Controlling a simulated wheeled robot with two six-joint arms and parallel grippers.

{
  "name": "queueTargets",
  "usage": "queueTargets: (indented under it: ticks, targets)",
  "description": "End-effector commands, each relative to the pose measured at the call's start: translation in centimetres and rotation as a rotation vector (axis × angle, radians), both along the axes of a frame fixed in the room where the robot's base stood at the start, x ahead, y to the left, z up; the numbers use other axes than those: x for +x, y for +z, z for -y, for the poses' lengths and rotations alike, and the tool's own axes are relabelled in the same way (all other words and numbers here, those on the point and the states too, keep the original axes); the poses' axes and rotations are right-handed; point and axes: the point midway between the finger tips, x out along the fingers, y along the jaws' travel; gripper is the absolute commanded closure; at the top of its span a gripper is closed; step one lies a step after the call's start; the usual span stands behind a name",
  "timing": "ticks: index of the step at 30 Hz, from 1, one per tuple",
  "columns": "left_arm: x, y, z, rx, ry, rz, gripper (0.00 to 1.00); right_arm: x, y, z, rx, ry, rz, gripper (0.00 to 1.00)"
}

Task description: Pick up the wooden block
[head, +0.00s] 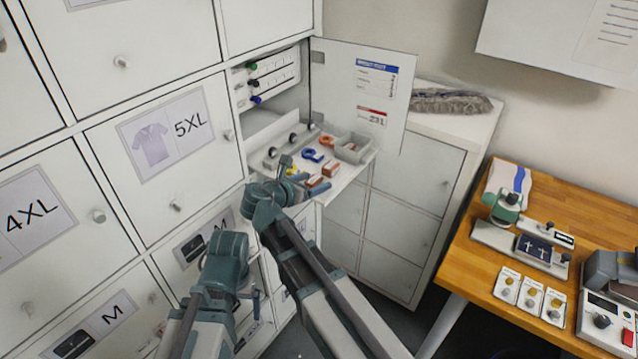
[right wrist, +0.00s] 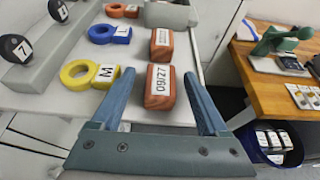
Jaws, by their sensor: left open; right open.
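Two reddish-brown wooden blocks with white labels lie on the pull-out shelf. The nearer block, labelled 09/27 (right wrist: 160,88), sits between the open fingers of my right gripper (right wrist: 157,76), with gaps visible at its sides. The farther block (right wrist: 161,44) lies just beyond it. In the head view, the blocks show small, the nearer one (head: 314,181) beside my right gripper (head: 301,178) and the other (head: 331,169) behind it. My left gripper (head: 254,297) hangs low in front of the drawers, apart from the shelf, open; what lies between its fingers is unclear.
The shelf also holds a yellow M ring (right wrist: 89,74), a blue L ring (right wrist: 109,33), a red ring (right wrist: 122,10), a grey bin (head: 352,146) and numbered round pieces on a grey rail (right wrist: 45,46). An open cabinet door (head: 340,92) stands behind. A wooden table (head: 465,262) is at right.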

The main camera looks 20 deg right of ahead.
Motion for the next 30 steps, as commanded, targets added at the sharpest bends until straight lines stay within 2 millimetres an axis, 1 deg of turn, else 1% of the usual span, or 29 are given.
queueTargets:
  ticks: [2,3,8,12,14,15,25,30]
  targets:
    - [-0.02,0.04,-0.02,0.000,0.000,0.000,0.04,-0.02,0.04,-0.01,0.000,0.000,0.000,0.24]
    - [-0.02,0.04,-0.01,0.000,0.000,0.000,0.04,-0.03,0.04,-0.01,0.000,0.000,0.000,0.31]
    - [-0.01,0.04,-0.01,0.000,0.000,0.000,0.04,-0.04,0.05,0.00,0.000,0.000,0.000,0.60]
    - [-0.01,0.04,-0.01,0.000,0.000,0.000,0.04,-0.04,0.05,0.00,0.000,0.000,0.000,0.85]
    - [-0.01,0.04,-0.01,0.000,0.000,0.000,0.04,-0.04,0.05,0.00,0.000,0.000,0.000,0.96]
    - [-0.01,0.04,-0.01,0.000,0.000,0.000,0.04,-0.04,0.05,0.00,0.000,0.000,0.000,1.00]
    - [-0.01,0.15,-0.01,0.000,0.000,0.000,0.04,-0.03,0.17,0.01,0.000,0.000,0.000,1.00]
    - [-0.01,0.89,-0.01,0.000,0.000,0.000,0.04,-0.02,0.88,0.07,0.000,-0.001,0.000,1.00]
